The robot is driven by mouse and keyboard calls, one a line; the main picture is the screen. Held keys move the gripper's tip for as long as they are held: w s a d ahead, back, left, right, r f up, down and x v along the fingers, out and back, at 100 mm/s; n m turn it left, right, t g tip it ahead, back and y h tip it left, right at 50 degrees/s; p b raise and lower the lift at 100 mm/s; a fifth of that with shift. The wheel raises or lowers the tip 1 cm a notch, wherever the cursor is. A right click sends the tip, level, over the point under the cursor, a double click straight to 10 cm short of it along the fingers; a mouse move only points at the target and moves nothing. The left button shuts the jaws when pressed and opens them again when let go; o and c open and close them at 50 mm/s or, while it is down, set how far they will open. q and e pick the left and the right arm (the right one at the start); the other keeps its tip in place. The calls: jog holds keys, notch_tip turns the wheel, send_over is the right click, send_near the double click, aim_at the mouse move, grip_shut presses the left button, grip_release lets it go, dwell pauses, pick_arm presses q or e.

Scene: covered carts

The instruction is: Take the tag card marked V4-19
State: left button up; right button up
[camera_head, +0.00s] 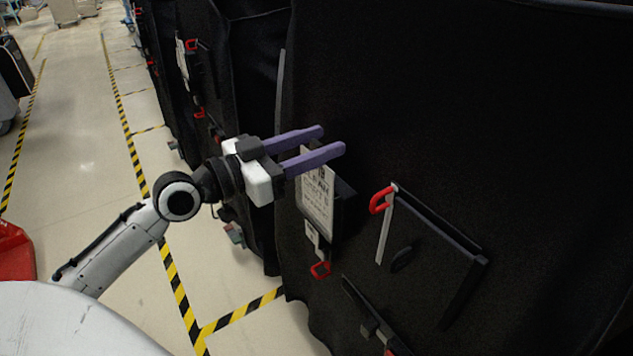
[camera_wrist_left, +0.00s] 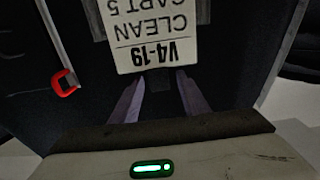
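The tag card (camera_wrist_left: 158,35) marked V4-19 shows upside down in the left wrist view, with the words CLEAN and CART 5 on it. In the head view the white card (camera_head: 316,190) hangs on the front of a black covered cart. My left gripper (camera_head: 332,140) is open, with its two purple fingers apart and nothing between them, just above the card. In the left wrist view the fingers (camera_wrist_left: 158,85) point toward the card's V4-19 edge, one on either side. My right gripper is not in view.
The black cart cover (camera_head: 440,90) fills the right side. More covered carts (camera_head: 190,100) line up behind. Striped floor tape (camera_head: 180,285) borders a clear aisle at left.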

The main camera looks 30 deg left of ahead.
pick_arm(q)
grip_shut()
jog(key=shift+r, duration=0.1)
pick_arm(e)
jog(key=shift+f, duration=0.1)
